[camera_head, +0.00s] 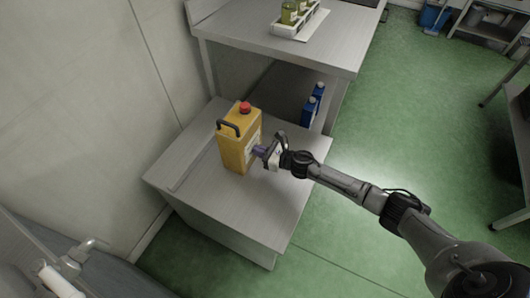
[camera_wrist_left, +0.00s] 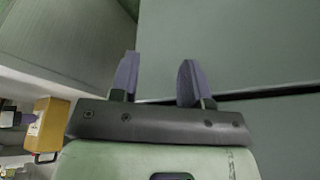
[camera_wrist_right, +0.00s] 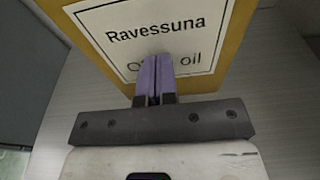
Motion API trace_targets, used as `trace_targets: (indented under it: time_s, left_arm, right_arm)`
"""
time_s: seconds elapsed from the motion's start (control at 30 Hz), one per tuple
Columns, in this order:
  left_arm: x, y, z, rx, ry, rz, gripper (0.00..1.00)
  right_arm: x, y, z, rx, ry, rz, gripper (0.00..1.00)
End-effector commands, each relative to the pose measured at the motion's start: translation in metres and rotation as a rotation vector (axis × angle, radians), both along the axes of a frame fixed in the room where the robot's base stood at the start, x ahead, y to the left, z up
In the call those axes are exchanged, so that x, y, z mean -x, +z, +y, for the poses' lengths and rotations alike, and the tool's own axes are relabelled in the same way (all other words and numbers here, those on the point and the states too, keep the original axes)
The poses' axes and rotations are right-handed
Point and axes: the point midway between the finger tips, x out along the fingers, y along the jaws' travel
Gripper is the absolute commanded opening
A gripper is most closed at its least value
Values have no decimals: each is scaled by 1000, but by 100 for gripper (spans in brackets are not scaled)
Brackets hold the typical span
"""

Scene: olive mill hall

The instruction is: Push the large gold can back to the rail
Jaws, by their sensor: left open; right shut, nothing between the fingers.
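The large gold can (camera_head: 238,148) with a red cap and dark handle stands upright on the low metal table (camera_head: 222,205). The rail (camera_head: 191,160) looks like the raised strip along the table's wall side; bare tabletop shows between it and the can. My right gripper (camera_head: 259,151) is shut and empty, with its fingertips at the can's labelled face. In the right wrist view the purple fingers (camera_wrist_right: 156,78) overlap the label "Ravessuna"; whether they touch cannot be told. My left gripper (camera_wrist_left: 157,80) is open and empty, away from the can (camera_wrist_left: 47,125), which shows at left.
A higher metal table (camera_head: 275,45) adjoins behind, bearing a white rack (camera_head: 300,22) with green-filled jars. Blue bottles (camera_head: 311,105) stand beneath it. The wall (camera_head: 80,100) borders the low table at left. Green floor (camera_head: 400,120) is open at right.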

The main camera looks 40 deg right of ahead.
Motion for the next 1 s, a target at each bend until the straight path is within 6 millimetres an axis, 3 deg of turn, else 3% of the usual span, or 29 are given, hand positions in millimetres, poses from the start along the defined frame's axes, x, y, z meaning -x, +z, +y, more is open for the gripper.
trace_targets:
  time_s: [1.0]
  left_arm:
    - [0, -15, -2, 6, 4, 0, 43]
  right_arm:
    - [-44, 0, 23, -1, 0, 0, 0]
